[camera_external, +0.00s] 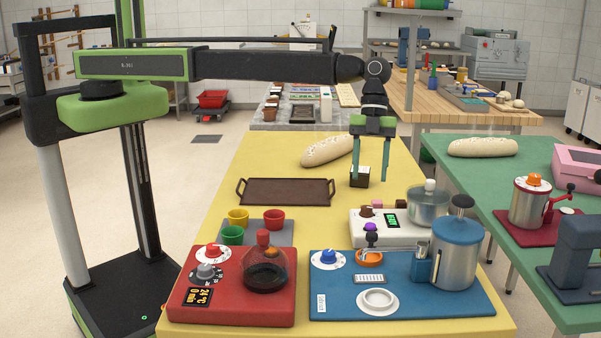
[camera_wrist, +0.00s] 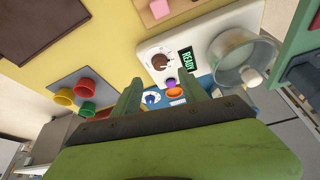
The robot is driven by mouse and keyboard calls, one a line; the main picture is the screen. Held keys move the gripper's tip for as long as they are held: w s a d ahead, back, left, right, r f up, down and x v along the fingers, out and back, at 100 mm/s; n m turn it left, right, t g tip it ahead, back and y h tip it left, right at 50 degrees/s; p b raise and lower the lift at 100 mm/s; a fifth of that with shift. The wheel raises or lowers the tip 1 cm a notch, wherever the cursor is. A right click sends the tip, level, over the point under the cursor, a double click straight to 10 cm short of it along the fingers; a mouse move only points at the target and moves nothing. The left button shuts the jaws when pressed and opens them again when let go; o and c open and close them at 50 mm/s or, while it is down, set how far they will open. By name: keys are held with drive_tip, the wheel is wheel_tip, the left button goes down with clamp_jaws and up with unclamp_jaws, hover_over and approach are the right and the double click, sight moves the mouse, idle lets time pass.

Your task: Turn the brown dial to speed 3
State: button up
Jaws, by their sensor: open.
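The brown dial (camera_wrist: 161,62) sits on a white-marked scale on the white machine (camera_wrist: 218,18), beside a green display reading READY (camera_wrist: 186,57). Its pointer setting is too small to read. In the external view the brown dial (camera_external: 366,211) is at the left rear of the white machine (camera_external: 360,236). My gripper (camera_external: 370,178) points down, open, above the yellow table and behind the machine, apart from the dial. In the wrist view my gripper (camera_wrist: 161,88) has its two fingers spread and empty, with the dial beyond them.
A glass bowl (camera_external: 428,205) stands on the machine's right. A brown tray (camera_external: 285,192), a loaf (camera_external: 327,152) and red and blue stations (camera_external: 232,310) share the yellow table (camera_external: 253,160).

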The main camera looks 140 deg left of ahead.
drive_tip(key=p+v, duration=0.7)
drive_tip(key=v, duration=0.2)
drive_tip(key=shift+a+r, duration=0.15)
drive_tip(key=shift+r, duration=0.15)
drive_tip(key=shift+s, duration=0.15)
